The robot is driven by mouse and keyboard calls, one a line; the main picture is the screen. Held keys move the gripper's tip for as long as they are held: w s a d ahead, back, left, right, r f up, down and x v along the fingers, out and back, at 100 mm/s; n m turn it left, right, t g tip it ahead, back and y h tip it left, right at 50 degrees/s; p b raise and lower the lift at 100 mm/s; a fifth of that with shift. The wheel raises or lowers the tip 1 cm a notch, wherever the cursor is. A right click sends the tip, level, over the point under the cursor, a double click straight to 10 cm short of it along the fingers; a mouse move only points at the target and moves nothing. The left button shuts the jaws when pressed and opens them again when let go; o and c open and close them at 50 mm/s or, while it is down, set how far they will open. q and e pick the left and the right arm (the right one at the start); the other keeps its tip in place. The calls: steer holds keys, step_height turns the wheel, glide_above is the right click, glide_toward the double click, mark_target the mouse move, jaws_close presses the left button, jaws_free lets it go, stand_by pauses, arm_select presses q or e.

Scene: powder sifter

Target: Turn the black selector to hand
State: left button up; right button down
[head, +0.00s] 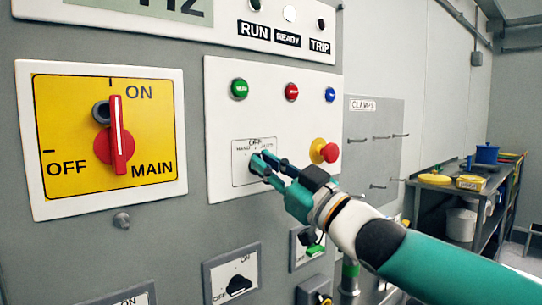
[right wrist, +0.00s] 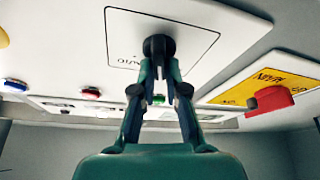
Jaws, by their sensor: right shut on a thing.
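The black selector (right wrist: 158,45) sits on a white plate (head: 222,135) inside a thin outlined box. Its label reads OFF above, with HAND to the left in the head view; the small lettering is hard to read. My right gripper (head: 263,163) is shut on the selector, and in the right wrist view its fingertips (right wrist: 158,68) meet at the black knob. The fingers hide most of the selector in the head view, so I cannot tell which way it points. My left gripper is not in view.
Green (head: 239,88), red (head: 291,92) and blue (head: 330,94) buttons sit above the selector. A red mushroom button (head: 329,152) is close to its right, above my arm. A red main switch (head: 117,135) on a yellow plate is at left. Lower switches (head: 239,285) sit below.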

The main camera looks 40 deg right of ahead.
steer(key=shift+a+f+n+g+y+p, duration=0.15)
steer(key=shift+n+g+y+p, duration=0.55)
steer(key=shift+n, duration=1.15)
steer(key=shift+f+n+g+y+p, duration=0.1)
steer(key=shift+n+g+y+p, duration=0.55)
steer(key=shift+n, duration=1.2)
steer(key=shift+t, duration=0.25)
steer(key=c, duration=1.2)
jaws_free()
steer(key=shift+w, duration=0.1)
steer(key=v, duration=1.2)
